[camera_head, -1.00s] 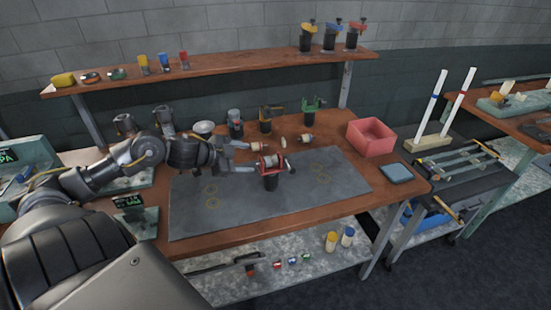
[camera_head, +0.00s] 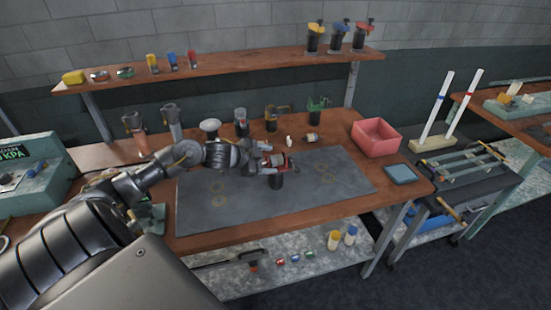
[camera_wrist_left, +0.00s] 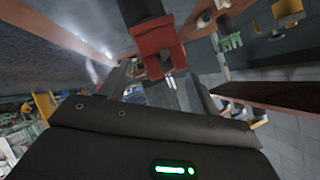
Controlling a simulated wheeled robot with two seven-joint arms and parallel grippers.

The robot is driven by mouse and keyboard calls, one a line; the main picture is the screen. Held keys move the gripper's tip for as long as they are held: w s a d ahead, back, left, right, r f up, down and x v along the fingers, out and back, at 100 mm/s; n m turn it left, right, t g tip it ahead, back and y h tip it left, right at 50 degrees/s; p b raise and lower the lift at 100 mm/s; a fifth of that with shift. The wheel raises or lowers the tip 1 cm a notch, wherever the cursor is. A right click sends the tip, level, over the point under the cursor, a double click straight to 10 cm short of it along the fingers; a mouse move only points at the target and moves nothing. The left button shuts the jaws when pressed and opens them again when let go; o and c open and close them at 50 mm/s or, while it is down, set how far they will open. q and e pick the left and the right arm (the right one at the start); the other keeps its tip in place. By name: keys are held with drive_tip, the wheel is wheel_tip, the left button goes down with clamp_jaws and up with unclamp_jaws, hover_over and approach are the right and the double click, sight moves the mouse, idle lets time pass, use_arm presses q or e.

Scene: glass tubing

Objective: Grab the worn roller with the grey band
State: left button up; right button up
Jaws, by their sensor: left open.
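A red-framed stand (camera_head: 280,160) with a black base is on the dark mat; it also shows close up in the left wrist view (camera_wrist_left: 155,40). A small pale roller (camera_head: 312,137) lies behind the mat, with a smaller white piece (camera_head: 289,141) to its left. I cannot make out a grey band on any of them. Whether the stand carries a roller is unclear. My left gripper (camera_head: 272,160) is open at the left side of the red frame, its fingers very near it. In the left wrist view the open jaws (camera_wrist_left: 165,80) face the frame. My right gripper is not in view.
The mat (camera_head: 215,205) is clear in front. A red bin (camera_head: 377,137) and blue-grey pad (camera_head: 400,174) stand at the right. Green (camera_head: 317,104) and brass-coloured (camera_head: 272,115) fixtures stand behind. A shelf (camera_head: 215,72) runs above the bench's back.

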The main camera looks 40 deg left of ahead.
sight(273, 159)
use_arm(q)
drive_tip(key=shift+x, duration=1.1)
drive_tip(key=shift+w, duration=0.2)
drive_tip(key=c, duration=1.1)
drive_tip(key=shift+r+p, duration=0.75)
drive_tip(key=shift+p, duration=0.2)
drive_tip(key=shift+r+p, duration=1)
drive_tip(key=shift+p, duration=0.1)
drive_tip(key=d+p+v, duration=0.2)
drive_tip(key=p+v, duration=0.1)
drive_tip(key=v, duration=0.5)
drive_tip(key=d+r+p+v, duration=0.1)
drive_tip(key=p+v, duration=0.3)
drive_tip(key=v, duration=0.4)
drive_tip(key=shift+s+r, duration=0.2)
drive_tip(key=shift+s, duration=0.2)
